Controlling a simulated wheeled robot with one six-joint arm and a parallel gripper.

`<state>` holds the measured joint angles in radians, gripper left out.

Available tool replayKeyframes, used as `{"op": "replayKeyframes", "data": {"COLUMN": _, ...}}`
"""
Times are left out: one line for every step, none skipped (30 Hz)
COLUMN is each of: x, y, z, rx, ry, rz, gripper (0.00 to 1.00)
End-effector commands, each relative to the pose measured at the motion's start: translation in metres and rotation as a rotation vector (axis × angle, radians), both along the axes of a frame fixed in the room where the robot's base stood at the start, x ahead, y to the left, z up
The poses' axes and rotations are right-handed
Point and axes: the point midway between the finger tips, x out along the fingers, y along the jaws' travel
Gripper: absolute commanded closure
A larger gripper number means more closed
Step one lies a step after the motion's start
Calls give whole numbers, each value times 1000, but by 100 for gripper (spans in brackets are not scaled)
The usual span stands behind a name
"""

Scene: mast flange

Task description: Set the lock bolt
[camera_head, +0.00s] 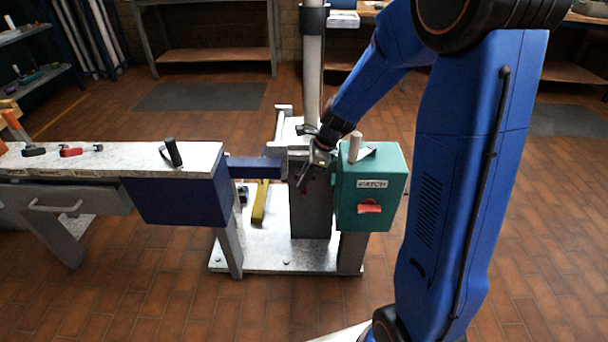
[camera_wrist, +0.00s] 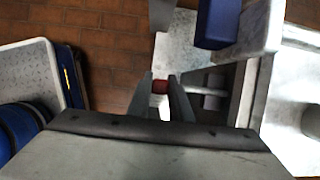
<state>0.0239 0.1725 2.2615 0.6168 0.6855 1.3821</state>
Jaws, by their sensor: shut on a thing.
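My gripper (camera_head: 308,174) is at the end of my blue arm, beside the mast's grey post and left of the green CATCH box (camera_head: 373,209). In the wrist view, the two fingers of my gripper (camera_wrist: 161,97) are shut on a small red piece (camera_wrist: 160,86). Only its red end shows there, and the fingers hide the rest. I cannot tell for sure that it is the lock bolt, or whether it sits in a hole. The CATCH box has a red knob (camera_head: 369,206) on its front and a grey lever (camera_head: 355,147) on top.
A blue bar (camera_head: 255,168) runs from the blue box (camera_head: 177,200) to the post. The mast tube (camera_head: 312,75) rises behind my gripper. A yellow handle (camera_head: 260,202) stands low. The bench (camera_head: 130,156) at left bears red and black tools. The floor in front is clear.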

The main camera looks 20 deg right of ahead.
Motion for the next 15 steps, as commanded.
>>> {"op": "replayKeyframes", "data": {"x": -4, "y": 2, "z": 0, "rx": 0, "ry": 1, "rz": 1, "gripper": 100}}
{"op": "replayKeyframes", "data": {"x": -4, "y": 2, "z": 0, "rx": 0, "ry": 1, "rz": 1, "gripper": 100}}
{"op": "replayKeyframes", "data": {"x": -4, "y": 2, "z": 0, "rx": 0, "ry": 1, "rz": 2, "gripper": 100}}
{"op": "replayKeyframes", "data": {"x": -4, "y": 2, "z": 0, "rx": 1, "ry": 2, "rz": 2, "gripper": 100}}
{"op": "replayKeyframes", "data": {"x": -5, "y": 2, "z": 0, "rx": 1, "ry": 2, "rz": 2, "gripper": 100}}
{"op": "replayKeyframes", "data": {"x": -5, "y": 2, "z": 0, "rx": 1, "ry": 3, "rz": 2, "gripper": 100}}
{"op": "replayKeyframes", "data": {"x": -5, "y": 2, "z": 0, "rx": 1, "ry": 3, "rz": 2, "gripper": 100}}
{"op": "replayKeyframes", "data": {"x": -5, "y": 2, "z": 0, "rx": 1, "ry": 4, "rz": 3, "gripper": 100}}
{"op": "replayKeyframes", "data": {"x": -5, "y": 2, "z": 0, "rx": 1, "ry": 4, "rz": 3, "gripper": 77}}
{"op": "replayKeyframes", "data": {"x": -5, "y": 2, "z": 0, "rx": 1, "ry": 4, "rz": 3, "gripper": 69}}
{"op": "replayKeyframes", "data": {"x": -5, "y": 2, "z": 0, "rx": 1, "ry": 4, "rz": 3, "gripper": 62}}
{"op": "replayKeyframes", "data": {"x": -5, "y": 2, "z": 0, "rx": 1, "ry": 4, "rz": 3, "gripper": 62}}
{"op": "replayKeyframes", "data": {"x": -5, "y": 2, "z": 0, "rx": 1, "ry": 3, "rz": 2, "gripper": 62}}
{"op": "replayKeyframes", "data": {"x": -5, "y": 2, "z": 0, "rx": 1, "ry": 3, "rz": 2, "gripper": 62}}
{"op": "replayKeyframes", "data": {"x": -5, "y": 2, "z": 0, "rx": 1, "ry": 3, "rz": 1, "gripper": 62}}
